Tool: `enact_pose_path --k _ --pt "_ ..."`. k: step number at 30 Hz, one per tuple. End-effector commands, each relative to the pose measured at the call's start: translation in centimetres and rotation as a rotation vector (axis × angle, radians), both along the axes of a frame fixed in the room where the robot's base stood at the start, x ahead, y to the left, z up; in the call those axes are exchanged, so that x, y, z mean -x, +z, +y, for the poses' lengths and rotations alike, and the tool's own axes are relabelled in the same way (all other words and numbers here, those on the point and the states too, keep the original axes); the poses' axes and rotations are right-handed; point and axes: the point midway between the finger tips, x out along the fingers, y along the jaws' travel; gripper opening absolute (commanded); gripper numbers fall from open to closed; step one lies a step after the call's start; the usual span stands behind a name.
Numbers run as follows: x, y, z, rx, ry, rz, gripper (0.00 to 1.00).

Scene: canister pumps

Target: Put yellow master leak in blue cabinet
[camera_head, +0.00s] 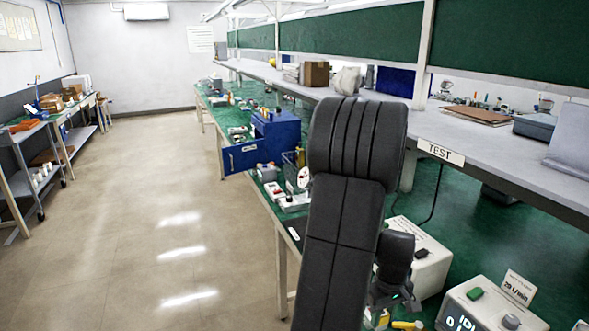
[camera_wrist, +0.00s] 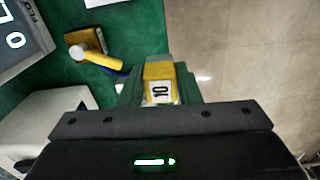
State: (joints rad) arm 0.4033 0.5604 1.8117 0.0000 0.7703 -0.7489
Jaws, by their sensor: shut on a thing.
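In the wrist view, my gripper (camera_wrist: 160,90) is shut on a yellow block with a white label reading "10", which looks like the yellow master leak (camera_wrist: 159,72). My gripper is over the edge of the green bench top, and I cannot tell whether the block touches it. The blue cabinet (camera_head: 277,130) stands farther along the bench in the head view. My own arm hides most of the gripper in the head view.
A brown and yellow piece with a white knob (camera_wrist: 80,53) and a yellow handle lies left of my gripper. A white box (camera_head: 425,262) and a meter (camera_head: 485,305) stand on the bench at right. Small items (camera_head: 290,195) lie near the cabinet. The floor (camera_head: 150,220) at left is clear.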

Motion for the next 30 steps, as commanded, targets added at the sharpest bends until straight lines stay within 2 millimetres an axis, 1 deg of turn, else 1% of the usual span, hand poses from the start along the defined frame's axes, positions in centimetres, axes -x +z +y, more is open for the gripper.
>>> enact_pose_path --k 7,11,14,15,19,21,24,27,30 --pt "-3.2 -1.6 3.1 0.000 -0.054 0.000 0.07" --pt "-5.5 -3.0 5.8 0.000 -0.099 0.001 0.07" --pt "-7.6 -4.5 8.9 0.001 -0.145 0.003 0.07" --pt "-8.4 -5.1 10.3 0.001 -0.166 0.002 0.07" --pt "-10.5 -7.1 14.6 0.002 -0.231 0.002 0.07" --pt "-11.2 -8.1 16.7 0.002 -0.262 0.001 0.07" --pt "-12.0 -9.1 19.1 0.002 -0.298 0.001 0.07" --pt "-12.3 -9.8 20.7 0.002 -0.325 0.001 0.07" --pt "-12.5 -10.2 21.5 0.001 -0.340 -0.001 0.07"
